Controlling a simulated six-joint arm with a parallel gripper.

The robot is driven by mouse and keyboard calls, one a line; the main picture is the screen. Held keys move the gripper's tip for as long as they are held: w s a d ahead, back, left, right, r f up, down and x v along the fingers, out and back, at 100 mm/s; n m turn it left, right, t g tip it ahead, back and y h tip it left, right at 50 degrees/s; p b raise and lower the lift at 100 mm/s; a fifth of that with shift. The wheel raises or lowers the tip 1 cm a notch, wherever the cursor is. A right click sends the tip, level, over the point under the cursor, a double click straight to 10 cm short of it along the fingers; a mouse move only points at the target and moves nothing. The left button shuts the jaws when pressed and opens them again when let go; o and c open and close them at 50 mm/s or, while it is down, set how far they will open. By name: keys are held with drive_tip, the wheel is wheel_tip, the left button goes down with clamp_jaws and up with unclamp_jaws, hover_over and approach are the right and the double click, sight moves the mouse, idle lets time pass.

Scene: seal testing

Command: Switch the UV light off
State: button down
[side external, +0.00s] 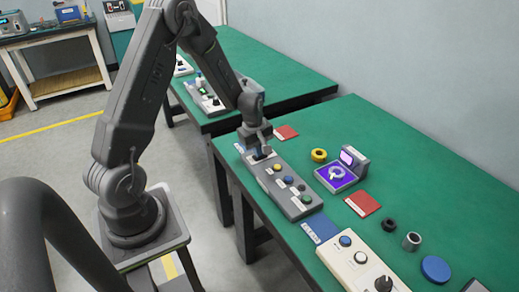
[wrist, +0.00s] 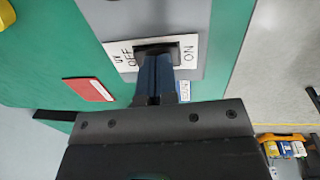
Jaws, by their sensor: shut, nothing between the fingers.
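The UV light (side external: 348,157) is a small grey unit on the green table, with a violet glow over its base and a pale ring on it. The grey control panel (side external: 298,208) holds several coloured buttons and knobs. At its far end my gripper (side external: 262,154) points down, shut and empty. In the wrist view my gripper (wrist: 156,60) is over the white label (wrist: 118,54) marked "UV OFF" on the left and "ON" on the right. The fingers largely hide the switch between the words. I cannot tell whether they touch it or which way it is set.
Red mats (side external: 362,204) lie on the green table (side external: 400,165), with a yellow ring (side external: 319,155) near the UV light. A white panel (side external: 360,263) with a knob stands nearer the camera, beside a blue mat (side external: 320,227). Dark and grey rings and a blue disc (side external: 435,269) lie at the right.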

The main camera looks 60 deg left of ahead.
wheel_tip(320, 180, up, 14)
drive_tip(key=s, duration=0.1)
drive_tip(key=shift+s, duration=0.35)
idle(0.4)
drive_tip(key=shift+w, duration=0.75)
drive_tip(key=shift+f, duration=0.15)
drive_tip(key=f, duration=0.4)
drive_tip(key=w+f, duration=0.1)
drive_tip(key=f, duration=0.8)
drive_tip(key=shift+w+f, duration=0.35)
